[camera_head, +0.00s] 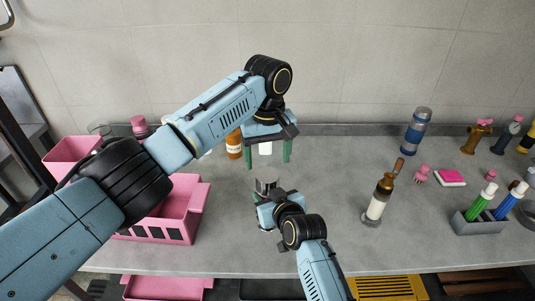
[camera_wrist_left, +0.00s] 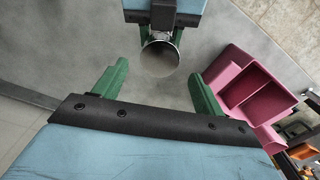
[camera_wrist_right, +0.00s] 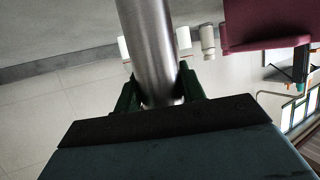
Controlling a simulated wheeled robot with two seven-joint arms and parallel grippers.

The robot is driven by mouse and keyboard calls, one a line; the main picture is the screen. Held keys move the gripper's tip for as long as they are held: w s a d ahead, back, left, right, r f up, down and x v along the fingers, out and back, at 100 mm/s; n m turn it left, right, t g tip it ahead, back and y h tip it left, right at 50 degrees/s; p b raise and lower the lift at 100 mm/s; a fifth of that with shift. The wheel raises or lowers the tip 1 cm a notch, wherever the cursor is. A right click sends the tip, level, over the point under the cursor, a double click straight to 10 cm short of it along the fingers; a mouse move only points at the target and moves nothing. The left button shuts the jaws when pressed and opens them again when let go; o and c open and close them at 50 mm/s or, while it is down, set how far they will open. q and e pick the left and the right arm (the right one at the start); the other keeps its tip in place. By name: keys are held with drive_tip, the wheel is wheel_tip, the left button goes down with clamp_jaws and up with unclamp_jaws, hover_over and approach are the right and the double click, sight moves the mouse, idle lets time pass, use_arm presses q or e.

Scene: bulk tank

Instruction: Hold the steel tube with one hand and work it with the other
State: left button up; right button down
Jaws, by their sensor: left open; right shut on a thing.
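The steel tube (camera_head: 266,184) stands up from my right gripper (camera_head: 262,195) near the middle of the bench in the head view. In the right wrist view the tube (camera_wrist_right: 150,45) is a long grey cylinder between the green fingers (camera_wrist_right: 160,85), which are shut on it. My left gripper (camera_head: 268,152) is open and empty, pointing down above and behind the tube. In the left wrist view the tube's round open end (camera_wrist_left: 160,57) shows between and beyond the spread fingers (camera_wrist_left: 155,90), apart from them. The tube's lower part is hidden by my right gripper in the head view.
Pink bins (camera_head: 182,205) stand at the left, partly behind my left arm. An amber bottle (camera_head: 234,146) is near the back. A brown-handled tool (camera_head: 378,198), a blue-banded flask (camera_head: 416,131) and a grey marker holder (camera_head: 479,224) stand at the right. The bench between is clear.

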sight(268, 174)
use_arm(q)
drive_tip(key=shift+r+n, duration=0.2)
drive_tip(key=shift+n, duration=0.6)
drive_tip(key=shift+f, duration=4)
drive_tip(key=c, duration=1)
drive_tip(key=m, duration=0.6)
drive_tip(key=shift+m, duration=0.4)
